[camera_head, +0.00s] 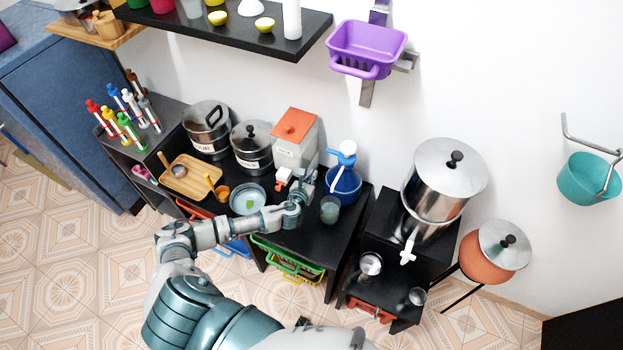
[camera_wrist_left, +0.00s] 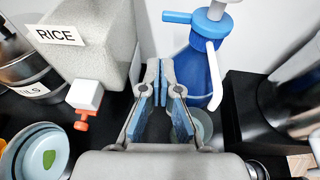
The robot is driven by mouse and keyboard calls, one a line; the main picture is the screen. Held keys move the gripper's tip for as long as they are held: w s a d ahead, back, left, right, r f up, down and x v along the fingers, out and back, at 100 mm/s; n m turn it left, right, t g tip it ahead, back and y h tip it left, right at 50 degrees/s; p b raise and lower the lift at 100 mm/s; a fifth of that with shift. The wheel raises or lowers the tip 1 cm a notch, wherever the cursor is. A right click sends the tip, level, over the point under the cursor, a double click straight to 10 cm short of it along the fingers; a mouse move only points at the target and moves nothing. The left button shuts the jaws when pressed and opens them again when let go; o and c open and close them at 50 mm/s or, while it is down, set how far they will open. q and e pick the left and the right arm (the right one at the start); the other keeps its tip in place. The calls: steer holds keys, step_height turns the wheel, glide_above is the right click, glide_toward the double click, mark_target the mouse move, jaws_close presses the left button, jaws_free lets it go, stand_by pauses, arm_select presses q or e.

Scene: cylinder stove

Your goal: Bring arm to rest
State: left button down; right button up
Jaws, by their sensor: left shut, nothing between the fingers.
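My left gripper (camera_head: 301,192) reaches in over the black counter (camera_head: 312,240), in front of the rice dispenser and left of the blue pump bottle. In the left wrist view its blue-padded fingers (camera_wrist_left: 160,88) come together at the tips with nothing between them. The rice dispenser (camera_head: 296,150) is grey with an orange lid; its label reads RICE in the left wrist view (camera_wrist_left: 110,40). The blue bottle (camera_head: 343,187) has a white pump top and also shows in the left wrist view (camera_wrist_left: 196,72). My right gripper is not in view.
A cup (camera_head: 329,210) stands just right of my left gripper. A plate (camera_head: 247,199), wooden tray (camera_head: 190,178) and two steel pots (camera_head: 207,132) stand to the left. A large steel container with a tap (camera_head: 443,180) stands on the right.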

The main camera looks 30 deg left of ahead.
arm_select(q)
steer(key=s+d+f+n+g, duration=0.3)
steer(key=s+d+n+g, duration=0.1)
steer(key=s+d+n, duration=0.75)
steer(key=s+a+f+n+g+h, duration=0.2)
steer(key=s+n+g, duration=0.5)
steer(key=s+n, duration=1.55)
step_height(320, 180, down, 27)
steer(key=s+m+g+b, duration=0.1)
steer(key=s+m+b, duration=0.1)
steer(key=s+b, duration=0.1)
steer(key=s+a+f+g+b, duration=0.1)
steer(key=s+a+f+b, duration=0.1)
steer(key=s+f, duration=1.5)
step_height(320, 180, down, 3)
steer(key=shift+s+a+r, duration=0.1)
steer(key=shift+s+a, duration=0.1)
steer(key=shift+a, duration=0.1)
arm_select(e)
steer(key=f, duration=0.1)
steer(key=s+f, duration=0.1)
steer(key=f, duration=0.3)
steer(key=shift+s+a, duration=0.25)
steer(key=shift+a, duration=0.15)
